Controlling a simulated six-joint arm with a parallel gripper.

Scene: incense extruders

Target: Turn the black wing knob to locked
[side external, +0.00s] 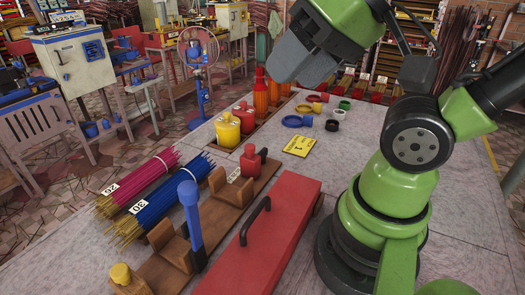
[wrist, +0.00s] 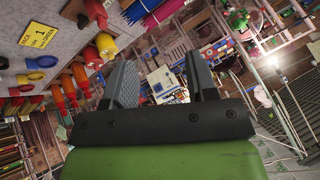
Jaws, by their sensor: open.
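I cannot pick out a black wing knob for certain. A small dark upright piece (side external: 263,155) beside a red knob-like part (side external: 250,162) may be it; its shape and angle are too small to read. Both are at the far end of a brown wooden stand (side external: 215,215), which also carries a blue upright handle (side external: 192,215) and a yellow knob (side external: 120,273). My gripper (side external: 300,65) is raised above the far part of the table, well clear of the stand. In the wrist view my gripper (wrist: 159,62) is open with nothing between its fingers.
A red box with a black handle (side external: 265,240) lies beside the stand. Magenta (side external: 135,182) and blue (side external: 160,205) stick bundles lie left. Yellow (side external: 228,130) and red (side external: 245,115) pots, orange bottles (side external: 262,92) and a yellow card (side external: 300,146) are farther back. Table around the card is partly free.

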